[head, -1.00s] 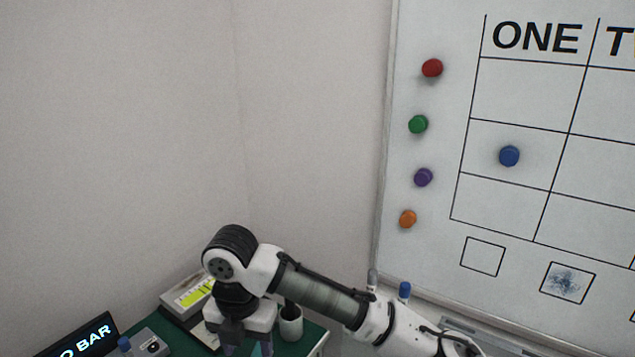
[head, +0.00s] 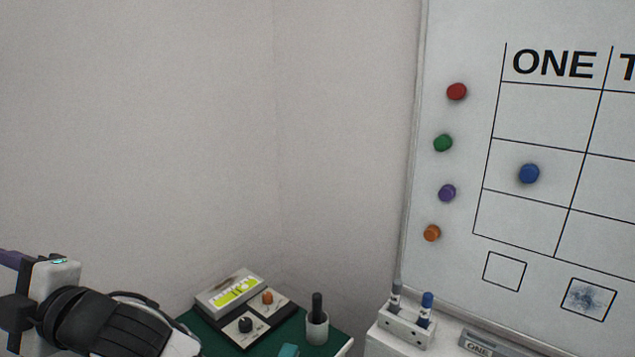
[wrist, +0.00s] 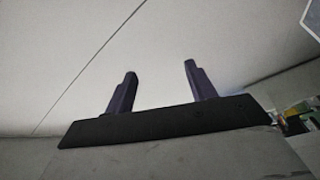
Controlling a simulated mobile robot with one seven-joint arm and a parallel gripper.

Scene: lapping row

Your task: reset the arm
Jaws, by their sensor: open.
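My gripper (wrist: 160,69) shows in the wrist view with its two dark purple fingers apart and nothing between them. Past the fingers is a plain pale surface with a thin dark line. In the head view my gripper (head: 14,260) is at the far left edge, partly cut off by the frame. It is raised left of the green-topped table (head: 205,325) and apart from everything on it.
A marker holder (head: 405,330) stands below the whiteboard (head: 480,225) with coloured magnets. The wall space at centre is clear.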

